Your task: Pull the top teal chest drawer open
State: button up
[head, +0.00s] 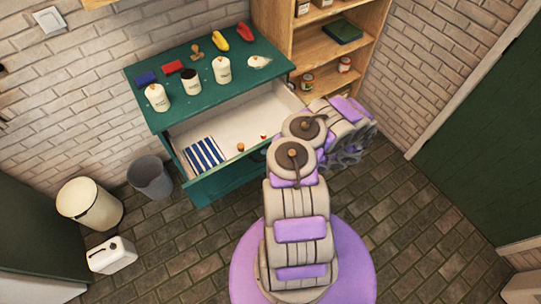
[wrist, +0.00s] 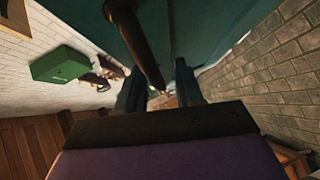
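The teal chest (head: 137,84) stands against the brick wall in the head view. Its top drawer (head: 262,112) is pulled well out, showing a pale inside with a striped cloth (head: 204,153) and a few small items. In the wrist view a teal surface (wrist: 215,28) fills the top, with a dark brown bar (wrist: 146,55), which looks like a handle, running down between the fingers. My gripper (wrist: 160,86) has its two dark fingers apart, one on each side of the bar's lower end. A gap shows at the right finger. My arm hides the fingertips in the head view.
A wooden shelf (head: 330,40) is close on the right. Tiled floor is clear at right.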

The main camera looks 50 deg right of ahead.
jog(key=shift+s+d, duration=0.2)
jog(key=shift+d, duration=0.05)
jog(key=p+v, duration=0.2)
jog(key=v, duration=1.5)
jog(key=shift+a, duration=0.15)
jog(key=shift+w+r, duration=0.1)
jog(key=shift+r, duration=0.05)
